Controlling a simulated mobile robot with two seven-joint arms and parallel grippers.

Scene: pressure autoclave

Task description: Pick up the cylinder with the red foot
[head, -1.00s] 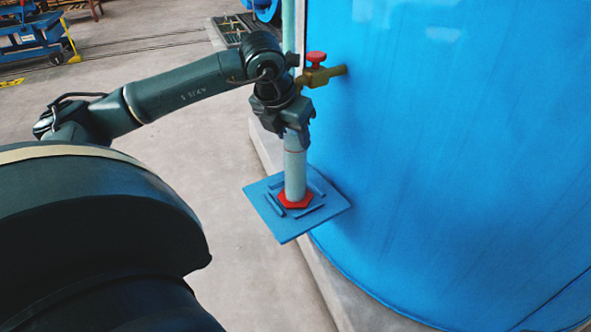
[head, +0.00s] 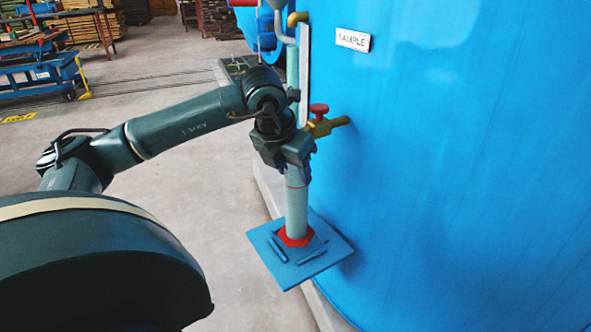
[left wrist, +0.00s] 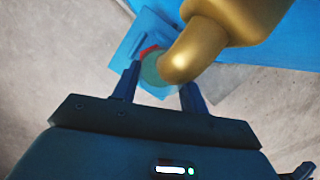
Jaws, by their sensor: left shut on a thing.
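The cylinder (head: 296,212) is pale and translucent, with a thin red line near its top and a red foot (head: 295,237). It stands upright on a blue square plate (head: 325,263) with raised strips around the foot. My left gripper (head: 297,172) is above it, shut on its upper part. In the left wrist view the two fingers (left wrist: 157,90) lie either side of the cylinder (left wrist: 151,72). A brass spout (left wrist: 185,52) hides part of the cylinder there. I cannot tell whether the foot touches the plate. My right gripper is not in view.
A brass valve with a red knob (head: 319,110) sticks out of the large blue tank (head: 450,170), close beside my left gripper. A sign reading SAMPLE (head: 353,40) is on the tank. Open concrete floor (head: 190,200) lies to the left.

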